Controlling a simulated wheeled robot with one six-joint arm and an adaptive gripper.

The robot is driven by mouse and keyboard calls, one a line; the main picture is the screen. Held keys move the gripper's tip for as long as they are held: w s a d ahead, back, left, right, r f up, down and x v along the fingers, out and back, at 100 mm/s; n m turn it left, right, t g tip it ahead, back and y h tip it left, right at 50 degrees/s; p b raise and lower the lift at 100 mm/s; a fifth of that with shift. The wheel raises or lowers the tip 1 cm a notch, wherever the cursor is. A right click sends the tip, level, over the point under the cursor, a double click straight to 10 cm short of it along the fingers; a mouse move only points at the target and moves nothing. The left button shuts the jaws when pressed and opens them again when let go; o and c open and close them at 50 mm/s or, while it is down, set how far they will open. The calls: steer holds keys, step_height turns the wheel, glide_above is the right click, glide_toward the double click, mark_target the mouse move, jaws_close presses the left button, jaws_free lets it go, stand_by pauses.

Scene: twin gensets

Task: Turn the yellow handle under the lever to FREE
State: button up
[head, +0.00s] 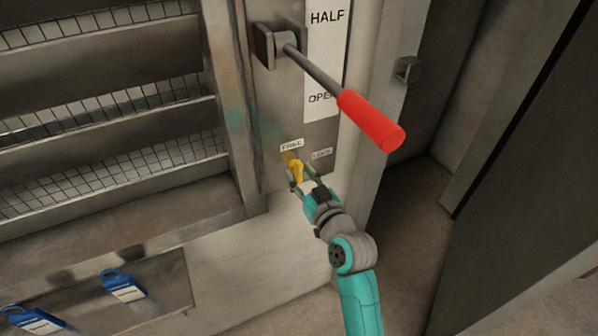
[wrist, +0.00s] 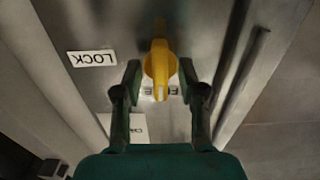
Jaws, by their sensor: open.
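In the wrist view the yellow handle (wrist: 160,65) stands between the fingers of my gripper (wrist: 160,78), with a gap on each side. Its narrow end lies over the FREE label there and hides part of it; the LOCK label (wrist: 92,58) is off to the left. In the head view my open gripper (head: 303,182) reaches the handle from below right. The lever (head: 318,73) has a red grip and slants down right.
The red grip (head: 371,121) sticks out above my gripper. A HALF and OPEN scale plate (head: 322,55) is behind the lever. Louvres (head: 100,120) fill the left. A dark gap and floor are at right.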

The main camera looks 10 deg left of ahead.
steer(key=v, duration=1)
steer(key=shift+s+d, duration=0.2)
